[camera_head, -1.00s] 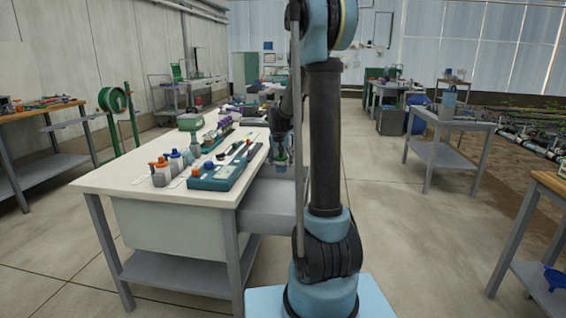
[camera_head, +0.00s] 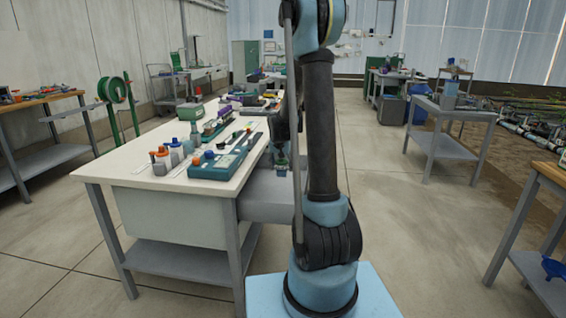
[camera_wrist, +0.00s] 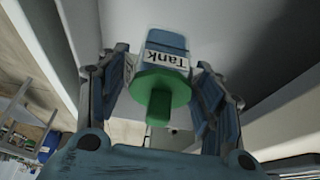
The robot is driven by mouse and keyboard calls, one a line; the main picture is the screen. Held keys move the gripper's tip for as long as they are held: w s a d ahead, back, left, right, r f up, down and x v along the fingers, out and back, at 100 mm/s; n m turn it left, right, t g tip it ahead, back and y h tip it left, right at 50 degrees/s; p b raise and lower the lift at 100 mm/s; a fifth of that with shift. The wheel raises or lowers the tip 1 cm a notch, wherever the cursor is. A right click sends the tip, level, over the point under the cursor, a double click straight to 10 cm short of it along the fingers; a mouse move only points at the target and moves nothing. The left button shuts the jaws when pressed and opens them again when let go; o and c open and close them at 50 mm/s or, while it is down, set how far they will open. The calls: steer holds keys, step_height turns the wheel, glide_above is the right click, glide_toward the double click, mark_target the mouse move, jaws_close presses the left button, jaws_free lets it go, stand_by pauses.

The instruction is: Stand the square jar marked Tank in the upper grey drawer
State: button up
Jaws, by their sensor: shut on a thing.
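The square jar marked Tank (camera_wrist: 165,48) has a blue-grey body, a white label and a green cap (camera_wrist: 160,88) with a green knob. My gripper (camera_wrist: 160,95) is shut on it, with one finger on each side. In the head view my gripper (camera_head: 281,158) is at the right side of the long bench, over the open grey drawer (camera_head: 275,200). In the wrist view pale drawer surfaces (camera_wrist: 220,22) lie behind and around the jar. I cannot tell whether the jar's base touches the drawer floor. My arm hides part of the drawer.
On the white bench top (camera_head: 125,172) stand several capped bottles (camera_head: 172,155) and a teal tray (camera_head: 222,165) with tools, close to the drawer. A grey side table (camera_head: 445,106) stands at right. The floor between (camera_head: 410,230) is clear.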

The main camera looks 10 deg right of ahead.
steer(key=shift+f, duration=4)
steer(key=o, duration=1.2)
steer(key=shift+r, duration=0.1)
steer(key=shift+r, duration=4.4)
